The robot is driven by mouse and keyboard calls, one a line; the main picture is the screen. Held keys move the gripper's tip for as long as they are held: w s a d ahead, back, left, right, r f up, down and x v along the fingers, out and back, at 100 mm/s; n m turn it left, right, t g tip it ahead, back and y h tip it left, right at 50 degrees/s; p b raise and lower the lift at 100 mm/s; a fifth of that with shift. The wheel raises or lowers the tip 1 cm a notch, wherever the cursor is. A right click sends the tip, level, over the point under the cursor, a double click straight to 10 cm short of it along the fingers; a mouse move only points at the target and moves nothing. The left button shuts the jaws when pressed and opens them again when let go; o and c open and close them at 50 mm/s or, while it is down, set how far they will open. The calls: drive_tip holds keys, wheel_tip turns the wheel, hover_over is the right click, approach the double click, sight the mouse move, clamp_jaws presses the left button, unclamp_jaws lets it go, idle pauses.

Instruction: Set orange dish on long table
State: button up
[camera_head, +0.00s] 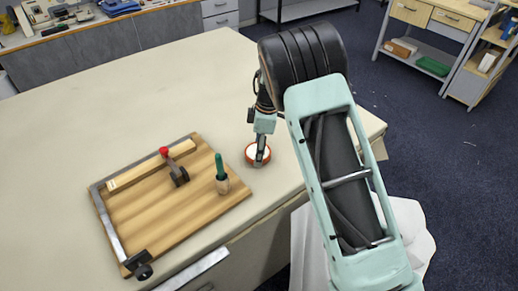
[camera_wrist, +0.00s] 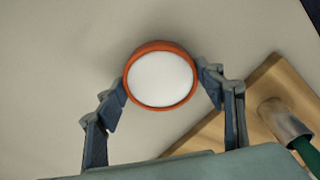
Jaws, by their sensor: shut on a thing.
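The orange dish (camera_head: 251,153), round with a white inside, is at my gripper (camera_head: 261,158), over the long table (camera_head: 110,105) near its front right edge. In the wrist view the dish (camera_wrist: 160,78) sits between the two fingers of my gripper (camera_wrist: 162,90), one on each side of its rim. The gripper is shut on it. The dish looks about level. I cannot tell whether its underside touches the pale tabletop or is slightly above it. In the head view a finger hides part of the dish.
A wooden board (camera_head: 150,215) with a metal edge strip, a red-knobbed clamp (camera_head: 175,165) and a green-handled tool (camera_head: 221,172) lies left of the dish. The tabletop behind and left is clear. A cluttered workbench (camera_head: 70,40) stands beyond.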

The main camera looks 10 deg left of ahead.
idle(0.3)
drive_tip(key=o, duration=1.7)
drive_tip(key=shift+f, duration=0.1)
drive_tip(key=r, duration=0.4)
drive_tip(key=d+r, duration=0.1)
drive_tip(key=r, duration=0.7)
drive_tip(key=shift+w+d+r, duration=0.1)
drive_tip(key=shift+d, duration=0.1)
